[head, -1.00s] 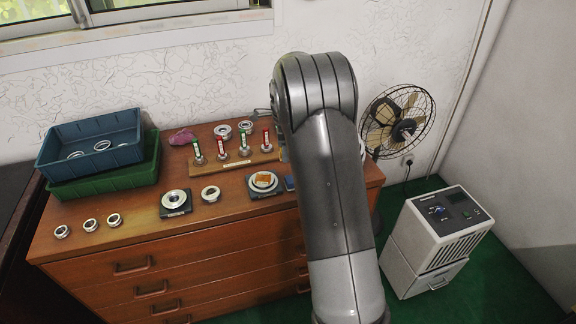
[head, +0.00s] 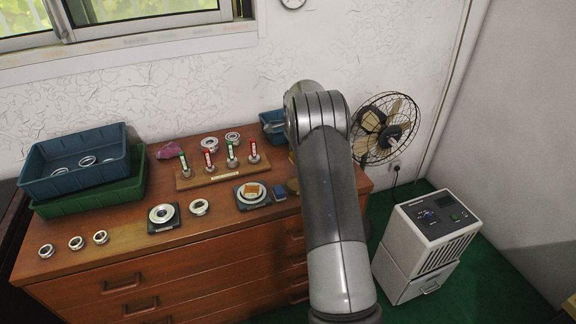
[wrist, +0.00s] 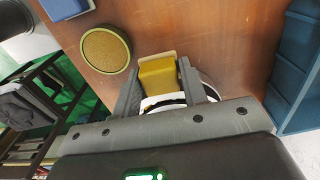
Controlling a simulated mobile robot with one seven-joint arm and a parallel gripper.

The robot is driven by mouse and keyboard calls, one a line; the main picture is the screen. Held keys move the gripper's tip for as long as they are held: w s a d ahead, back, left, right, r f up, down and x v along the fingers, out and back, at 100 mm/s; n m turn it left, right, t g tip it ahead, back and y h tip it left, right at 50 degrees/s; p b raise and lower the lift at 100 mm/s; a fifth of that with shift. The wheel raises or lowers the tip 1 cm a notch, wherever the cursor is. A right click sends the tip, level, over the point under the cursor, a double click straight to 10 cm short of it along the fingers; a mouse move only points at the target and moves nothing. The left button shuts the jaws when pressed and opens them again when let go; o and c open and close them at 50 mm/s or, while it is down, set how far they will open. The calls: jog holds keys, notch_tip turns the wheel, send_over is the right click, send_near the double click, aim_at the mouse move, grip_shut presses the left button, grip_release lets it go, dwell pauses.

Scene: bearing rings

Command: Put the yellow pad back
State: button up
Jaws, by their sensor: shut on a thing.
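The yellow pad (wrist: 158,76), a small yellow block with a pale edge, is between the two fingers of my gripper (wrist: 160,84) in the wrist view. My gripper is shut on it, above or near the brown wooden top; I cannot tell if the pad touches the top. A round white thing with a dark band (wrist: 206,82) shows partly behind the fingers.
A blue bin (wrist: 300,72) stands close on the right in the wrist view. A blue block (head: 280,193) and a dark stand (head: 241,203) bearing a ring and an orange piece are left of my arm. A post rack (head: 222,178), loose rings and stacked bins (head: 88,196) stand further left.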

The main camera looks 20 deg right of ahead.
aim_at(288, 171)
jog(key=shift+w+a+f, duration=0.85)
jog(key=shift+w+a, duration=0.05)
jog(key=shift+a, duration=0.1)
jog(key=shift+f, duration=1.95)
jog(key=shift+f, duration=0.1)
jog(key=o, duration=0.9)
jog(key=shift+o, duration=0.2)
